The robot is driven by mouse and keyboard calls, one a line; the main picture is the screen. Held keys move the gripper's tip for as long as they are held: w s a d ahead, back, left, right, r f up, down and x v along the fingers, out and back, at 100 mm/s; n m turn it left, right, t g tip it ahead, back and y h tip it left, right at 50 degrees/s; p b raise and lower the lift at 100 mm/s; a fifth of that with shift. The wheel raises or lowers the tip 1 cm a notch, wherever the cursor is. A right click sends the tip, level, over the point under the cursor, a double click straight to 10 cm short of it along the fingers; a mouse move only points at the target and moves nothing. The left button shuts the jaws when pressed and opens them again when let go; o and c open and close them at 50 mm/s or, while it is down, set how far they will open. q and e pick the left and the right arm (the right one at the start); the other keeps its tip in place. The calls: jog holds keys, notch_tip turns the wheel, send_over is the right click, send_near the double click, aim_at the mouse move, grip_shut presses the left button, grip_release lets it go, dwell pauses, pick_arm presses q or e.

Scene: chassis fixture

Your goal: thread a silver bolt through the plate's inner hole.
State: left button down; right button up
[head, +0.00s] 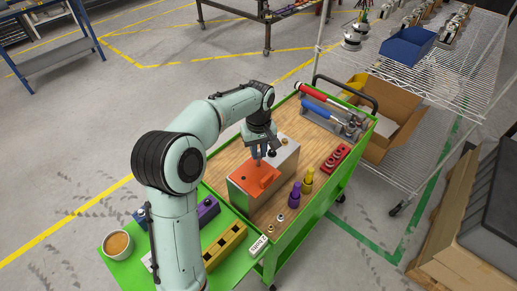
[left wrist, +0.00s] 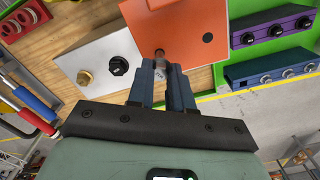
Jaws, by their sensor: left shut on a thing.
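The orange plate (head: 249,186) lies on top of a silver-grey block (head: 287,160) on the cart; it also shows in the left wrist view (left wrist: 185,20). A dark round hole (left wrist: 207,38) shows in the plate, to the right of my fingers in that view. My left gripper (head: 259,152) is over the plate's far edge, pointing down. In the left wrist view its blue fingers (left wrist: 160,70) are shut on a silver bolt (left wrist: 160,54), whose far end overlaps the plate's edge. I cannot tell whether the bolt touches the plate or enters a hole. My right gripper is out of view.
A black knob (left wrist: 118,65) and a brass knob (left wrist: 85,77) stand on the block beside the plate. Purple (head: 294,196) and yellow (head: 307,180) pegs and a red block (head: 335,158) stand to the right. A bowl (head: 118,244) sits at the cart's near left.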

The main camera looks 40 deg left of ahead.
aim_at(259, 154)
pick_arm(q)
jog(key=shift+f, duration=0.7)
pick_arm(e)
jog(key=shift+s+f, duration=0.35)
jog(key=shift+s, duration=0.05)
pick_arm(q)
jog(key=shift+f+b, duration=0.15)
jog(key=shift+b, duration=0.15)
jog(key=shift+f, duration=0.55)
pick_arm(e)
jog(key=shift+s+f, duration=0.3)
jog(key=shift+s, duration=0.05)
pick_arm(q)
jog(key=shift+f, duration=0.2)
jog(key=n, duration=0.4)
jog(key=shift+d+n, duration=0.1)
jog(key=shift+n, duration=0.3)
jog(key=n, duration=0.5)
jog(key=shift+f+n, duration=0.15)
jog(key=shift+n, duration=0.15)
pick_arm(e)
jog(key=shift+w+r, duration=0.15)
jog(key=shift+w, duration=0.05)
